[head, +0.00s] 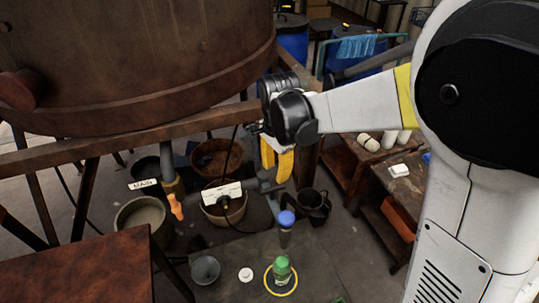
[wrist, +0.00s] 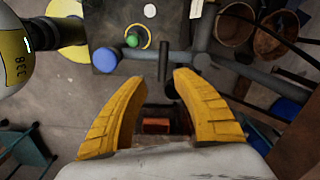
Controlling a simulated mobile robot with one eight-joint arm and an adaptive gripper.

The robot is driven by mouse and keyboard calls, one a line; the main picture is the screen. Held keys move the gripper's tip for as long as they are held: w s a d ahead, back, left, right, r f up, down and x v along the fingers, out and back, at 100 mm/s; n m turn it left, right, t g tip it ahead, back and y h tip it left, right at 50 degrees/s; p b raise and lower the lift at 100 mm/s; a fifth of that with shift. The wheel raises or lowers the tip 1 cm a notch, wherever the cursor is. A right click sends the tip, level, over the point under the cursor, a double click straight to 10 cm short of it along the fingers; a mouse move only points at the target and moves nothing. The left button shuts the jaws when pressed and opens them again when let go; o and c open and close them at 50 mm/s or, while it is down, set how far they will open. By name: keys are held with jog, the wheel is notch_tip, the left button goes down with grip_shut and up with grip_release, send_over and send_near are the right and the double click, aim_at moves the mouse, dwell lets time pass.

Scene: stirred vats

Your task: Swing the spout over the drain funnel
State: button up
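My gripper (head: 276,160) reaches in from the right with its yellow fingers pointing down; it also shows in the wrist view (wrist: 158,78). The fingers are open and apart. A short dark peg (wrist: 163,60) stands between the fingertips, nearer the right one. The spout is a grey pipe (wrist: 128,65) under the fingertips, with a blue-capped end (wrist: 92,86). In the head view this blue end (head: 287,218) tops a short downward grey tube over the near dark platform. A grey cone, seemingly the funnel (head: 205,269), stands on that platform, left of the blue end.
A green-capped bottle (head: 282,268) on a yellow ring and a white disc (head: 246,274) share the dark platform (head: 235,250). The rusty vat (head: 130,60) overhangs at left. Buckets (head: 142,214) stand below it. A bench (head: 400,172) is at right.

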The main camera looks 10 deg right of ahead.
aim_at(273, 198)
jog(key=shift+w+a+f+m, duration=0.15)
jog(key=shift+w+f+m, duration=0.1)
jog(key=shift+f, duration=0.15)
jog(key=shift+w+a+f+m, duration=0.15)
jog(key=shift+w+f, duration=0.05)
jog(key=shift+f, duration=0.2)
notch_tip(273, 198, down, 11)
jog(key=b, duration=0.4)
jog(key=shift+r, duration=0.15)
jog(key=shift+s, duration=0.1)
grip_shut()
